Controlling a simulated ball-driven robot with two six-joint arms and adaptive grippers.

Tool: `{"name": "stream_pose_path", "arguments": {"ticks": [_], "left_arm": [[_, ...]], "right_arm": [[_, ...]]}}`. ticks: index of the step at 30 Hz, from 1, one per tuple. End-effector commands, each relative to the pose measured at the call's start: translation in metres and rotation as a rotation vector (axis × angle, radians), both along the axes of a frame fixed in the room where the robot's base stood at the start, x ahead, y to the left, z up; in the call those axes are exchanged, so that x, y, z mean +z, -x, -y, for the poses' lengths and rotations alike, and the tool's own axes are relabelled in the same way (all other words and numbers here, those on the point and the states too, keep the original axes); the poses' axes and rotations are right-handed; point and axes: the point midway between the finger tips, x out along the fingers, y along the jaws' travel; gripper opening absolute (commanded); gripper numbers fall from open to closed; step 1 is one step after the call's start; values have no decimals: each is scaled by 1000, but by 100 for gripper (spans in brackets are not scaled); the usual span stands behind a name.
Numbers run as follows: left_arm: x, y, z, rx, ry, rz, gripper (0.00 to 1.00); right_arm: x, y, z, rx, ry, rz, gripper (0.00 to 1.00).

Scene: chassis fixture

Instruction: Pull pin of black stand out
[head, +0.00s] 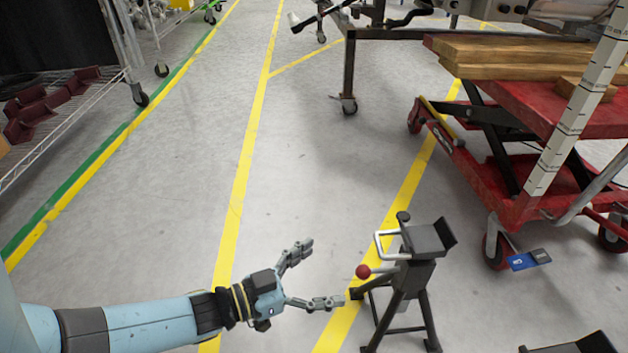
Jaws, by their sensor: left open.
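The black stand (418,273) stands upright on the floor at the lower right of centre, on splayed legs. Its pin shows as a red ball knob (362,271) on a short light rod that sticks out to the left of the stand's head. A pale U-shaped handle (379,244) sits just above the pin. My left gripper (324,272) comes in from the left. Its fingers are spread open and empty, pointing right toward the red knob, with a small gap between them and the knob. My right gripper is not in view.
A red lift cart (480,185) with wooden planks (500,58) stands at the right. A wheeled black frame (350,70) is at the top. A wire shelf (65,120) with dark red bins is at the left. Another black part (590,345) shows at the bottom right. The middle floor is clear.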

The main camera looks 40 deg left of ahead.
Motion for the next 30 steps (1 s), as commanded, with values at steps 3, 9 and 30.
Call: {"name": "stream_pose_path", "arguments": {"ticks": [3, 9, 30], "left_arm": [[-46, 1, 0, -21, -14, -6, 100], [-71, -2, -3, -23, -21, -14, 100], [-80, -87, 30, -22, -20, -13, 100]], "right_arm": [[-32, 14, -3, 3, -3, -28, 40], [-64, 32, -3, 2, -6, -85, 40], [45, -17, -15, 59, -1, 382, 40]]}}
